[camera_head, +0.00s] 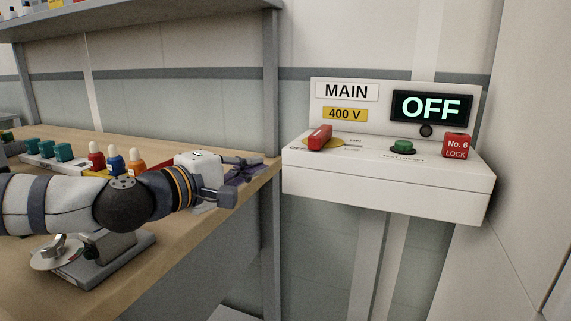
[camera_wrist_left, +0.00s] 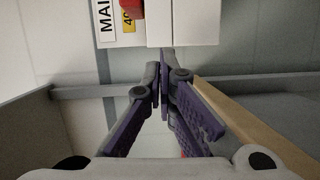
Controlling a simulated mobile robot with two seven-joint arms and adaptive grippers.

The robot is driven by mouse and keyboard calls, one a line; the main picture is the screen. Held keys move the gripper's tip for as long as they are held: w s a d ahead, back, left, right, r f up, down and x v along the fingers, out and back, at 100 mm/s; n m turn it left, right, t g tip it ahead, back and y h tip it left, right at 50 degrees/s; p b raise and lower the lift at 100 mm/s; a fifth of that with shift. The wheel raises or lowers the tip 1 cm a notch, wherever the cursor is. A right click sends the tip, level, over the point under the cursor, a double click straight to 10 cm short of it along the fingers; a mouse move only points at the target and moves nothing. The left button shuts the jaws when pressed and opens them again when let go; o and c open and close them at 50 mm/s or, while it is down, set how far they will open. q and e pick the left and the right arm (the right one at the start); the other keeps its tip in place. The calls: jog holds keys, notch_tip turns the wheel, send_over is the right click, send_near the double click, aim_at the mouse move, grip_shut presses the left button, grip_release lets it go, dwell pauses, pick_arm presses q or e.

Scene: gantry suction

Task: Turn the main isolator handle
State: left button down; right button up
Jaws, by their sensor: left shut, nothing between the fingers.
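The main isolator handle (camera_head: 320,137) is a red bar on a yellow plate, on top of the white switch box (camera_head: 388,188) at the right of the head view. The display (camera_head: 432,107) above it reads OFF. In the left wrist view the red handle (camera_wrist_left: 131,9) shows in part at the top edge. My left gripper (camera_head: 257,166) is shut and empty, over the bench's right end, to the left of the box and apart from it. Its purple-padded fingers meet in the left wrist view (camera_wrist_left: 161,68). My right gripper is in neither view.
A green button (camera_head: 403,145) and a red No. 6 lock block (camera_head: 456,145) sit right of the handle. A grey post (camera_head: 270,90) stands between bench and box. Several coloured bottles and green parts line the wooden bench (camera_head: 215,238). A shelf (camera_head: 130,17) hangs above.

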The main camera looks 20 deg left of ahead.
aim_at(294, 148)
pick_arm(q)
jog(key=shift+n+t, duration=0.3)
jog(key=shift+t, duration=0.2)
jog(key=w+d+r, duration=0.1)
jog(key=w, duration=0.2)
jog(key=w+d+r, duration=0.1)
jog(key=w, duration=0.2)
jog(key=w+d+r+b, duration=0.1)
jog(key=w+d, duration=0.1)
jog(key=w, duration=0.1)
jog(key=shift+w+r, duration=0.3)
jog(key=shift+d+f, duration=0.1)
jog(key=shift+d, duration=0.35)
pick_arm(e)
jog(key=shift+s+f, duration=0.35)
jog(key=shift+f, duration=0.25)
